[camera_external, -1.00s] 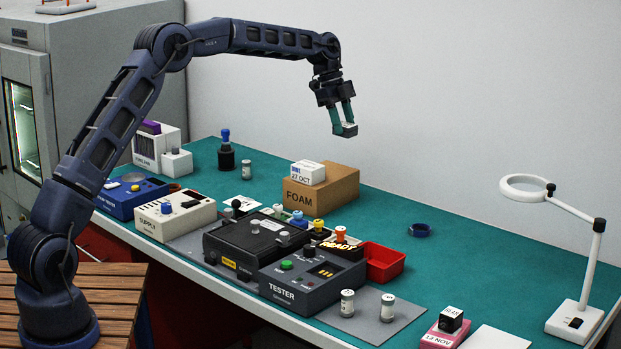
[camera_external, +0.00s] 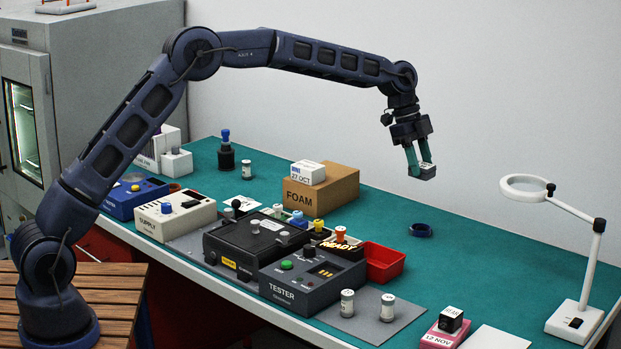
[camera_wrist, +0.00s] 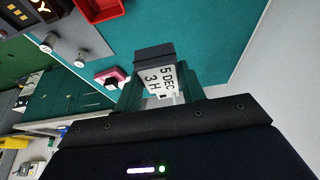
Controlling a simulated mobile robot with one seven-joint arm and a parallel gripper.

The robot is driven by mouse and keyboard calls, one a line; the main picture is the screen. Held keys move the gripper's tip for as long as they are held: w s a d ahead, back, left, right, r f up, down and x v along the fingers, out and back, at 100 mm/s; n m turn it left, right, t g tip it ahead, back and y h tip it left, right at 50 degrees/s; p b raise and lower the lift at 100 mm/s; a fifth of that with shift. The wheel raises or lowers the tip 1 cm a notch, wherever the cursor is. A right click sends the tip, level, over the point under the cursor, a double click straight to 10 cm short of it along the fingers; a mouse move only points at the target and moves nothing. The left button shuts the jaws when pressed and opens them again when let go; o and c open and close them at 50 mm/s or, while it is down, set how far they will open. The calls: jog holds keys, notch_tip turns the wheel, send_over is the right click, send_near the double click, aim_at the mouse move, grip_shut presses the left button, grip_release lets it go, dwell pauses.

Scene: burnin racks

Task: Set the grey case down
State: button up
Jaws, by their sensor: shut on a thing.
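My gripper (camera_external: 419,166) is shut on a small grey case (camera_external: 424,174) and holds it high above the green bench, over the far part. In the wrist view the grey case (camera_wrist: 153,53) sits between my fingertips, with a white label reading "5 DEC" and "3 H" facing the camera. The case is clear of the bench and touches nothing else.
A dark blue ring (camera_external: 420,230) lies on the bench below. A red tray (camera_external: 383,265), the tester (camera_external: 315,285) and a foam box (camera_external: 335,192) stand to the left. A magnifier lamp (camera_external: 578,318) stands at the right. The bench between ring and lamp is bare.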

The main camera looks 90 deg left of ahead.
aim_at(418, 262)
notch_tip(418, 262, down, 23)
jog(key=shift+r, duration=0.1)
dwell(0.7)
jog(key=o, duration=1)
